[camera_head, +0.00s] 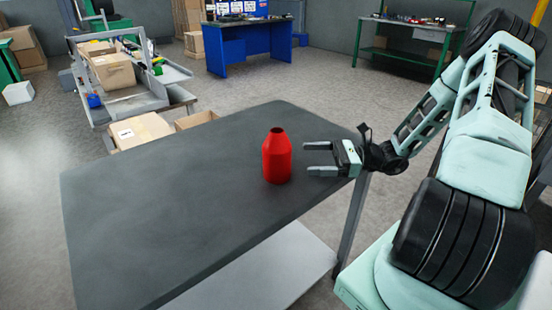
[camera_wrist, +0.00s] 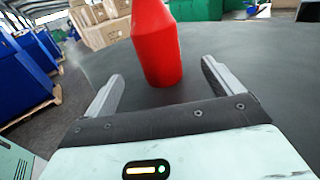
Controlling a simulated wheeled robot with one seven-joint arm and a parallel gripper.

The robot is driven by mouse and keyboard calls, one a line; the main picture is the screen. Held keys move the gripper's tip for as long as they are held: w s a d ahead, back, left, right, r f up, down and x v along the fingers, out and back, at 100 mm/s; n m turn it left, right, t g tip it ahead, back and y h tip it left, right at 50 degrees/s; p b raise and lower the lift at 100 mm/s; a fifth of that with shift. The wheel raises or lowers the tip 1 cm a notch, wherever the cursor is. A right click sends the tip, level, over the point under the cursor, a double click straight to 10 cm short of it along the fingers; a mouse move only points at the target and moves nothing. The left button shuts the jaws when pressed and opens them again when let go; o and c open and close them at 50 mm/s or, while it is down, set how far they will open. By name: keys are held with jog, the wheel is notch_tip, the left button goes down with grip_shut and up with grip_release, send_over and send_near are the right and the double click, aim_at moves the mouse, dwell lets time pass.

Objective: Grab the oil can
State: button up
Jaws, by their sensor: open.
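The oil can is a red bottle-shaped can (camera_head: 277,157) with a narrow neck, standing upright on the dark grey table (camera_head: 160,205) near its right edge. My gripper (camera_head: 306,159) is just to the right of the can at about its height, with its fingers pointing left at it. The jaws are open and empty. In the wrist view the can (camera_wrist: 156,45) stands ahead, between the lines of the two fingers and a little beyond the fingertips (camera_wrist: 163,72). The can's top is cut off in that view.
The rest of the tabletop is bare. Behind it are a cardboard box (camera_head: 139,131) and a grey cart (camera_head: 138,105). A blue desk (camera_head: 240,45) and a green-framed workbench (camera_head: 412,45) stand farther back.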

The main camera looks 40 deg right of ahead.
aim_at(277, 156)
jog(key=x, duration=0.5)
jog(key=shift+r+x, duration=0.2)
jog(key=shift+x, duration=1.15)
jog(key=shift+r+x, duration=0.15)
jog(key=shift+x, duration=1.25)
jog(key=shift+s+a, duration=0.1)
jog(key=shift+s, duration=0.05)
jog(key=c, duration=1.2)
jog(key=shift+r, duration=0.1)
